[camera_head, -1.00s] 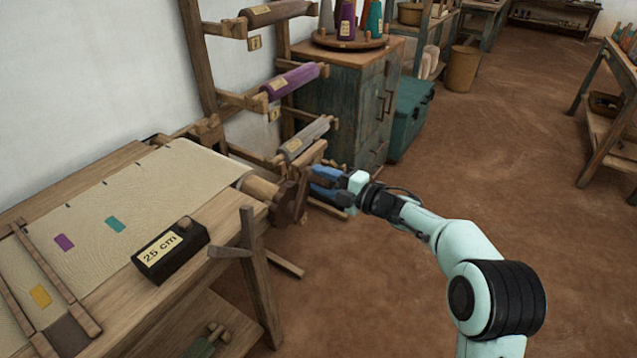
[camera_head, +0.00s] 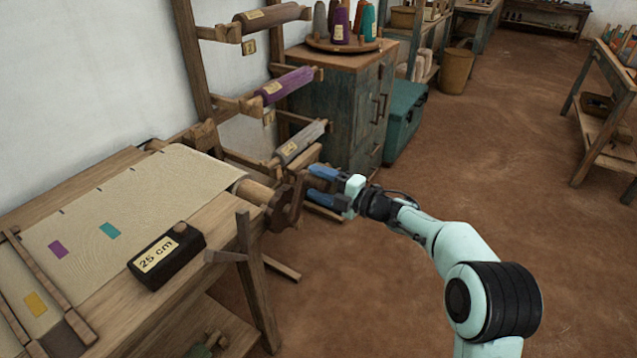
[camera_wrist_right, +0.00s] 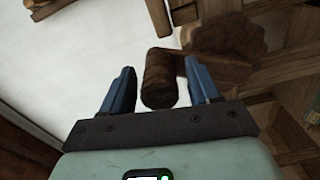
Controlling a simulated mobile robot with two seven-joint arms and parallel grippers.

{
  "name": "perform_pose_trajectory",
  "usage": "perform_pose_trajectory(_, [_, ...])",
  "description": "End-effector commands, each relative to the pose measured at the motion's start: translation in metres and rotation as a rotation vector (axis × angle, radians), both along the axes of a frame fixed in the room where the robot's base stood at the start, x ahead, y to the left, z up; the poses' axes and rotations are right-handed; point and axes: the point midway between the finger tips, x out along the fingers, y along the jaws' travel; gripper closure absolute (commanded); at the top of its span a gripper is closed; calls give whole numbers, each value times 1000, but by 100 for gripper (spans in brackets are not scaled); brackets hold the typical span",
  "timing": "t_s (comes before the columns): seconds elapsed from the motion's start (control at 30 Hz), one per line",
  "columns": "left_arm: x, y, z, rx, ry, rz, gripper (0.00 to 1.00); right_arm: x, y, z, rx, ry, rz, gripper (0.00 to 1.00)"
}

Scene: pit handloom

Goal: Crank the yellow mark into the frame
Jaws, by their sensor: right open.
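The yellow mark (camera_head: 35,304) is a small patch on the beige cloth (camera_head: 130,205) at the lower left of the head view. It shows between the two side bars of the wooden frame (camera_head: 48,275). The dark wooden crank (camera_head: 288,203) is at the end of the cloth roller (camera_head: 254,193). My right gripper (camera_head: 318,183) is at the crank. In the right wrist view, the rounded crank handle (camera_wrist_right: 159,80) is between my two open blue fingers, with a gap at each side. My left gripper is out of view.
A black block marked "25 cm" (camera_head: 167,255) rests on the loom's near edge. A purple mark (camera_head: 58,249) and a teal mark (camera_head: 109,231) are on the cloth. A yarn rack (camera_head: 205,80) and blue cabinet (camera_head: 335,105) stand behind.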

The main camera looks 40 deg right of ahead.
Motion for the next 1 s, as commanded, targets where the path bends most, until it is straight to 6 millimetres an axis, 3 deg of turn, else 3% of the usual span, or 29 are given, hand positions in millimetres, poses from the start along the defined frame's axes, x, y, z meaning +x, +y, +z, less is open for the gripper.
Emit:
perform_pose_trajectory(0.6, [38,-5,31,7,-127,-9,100,-108,-46,1,0,1,-4,39])
perform_pose_trajectory(1.0, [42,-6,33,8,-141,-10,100,-120,-50,0,-1,0,-1,39])
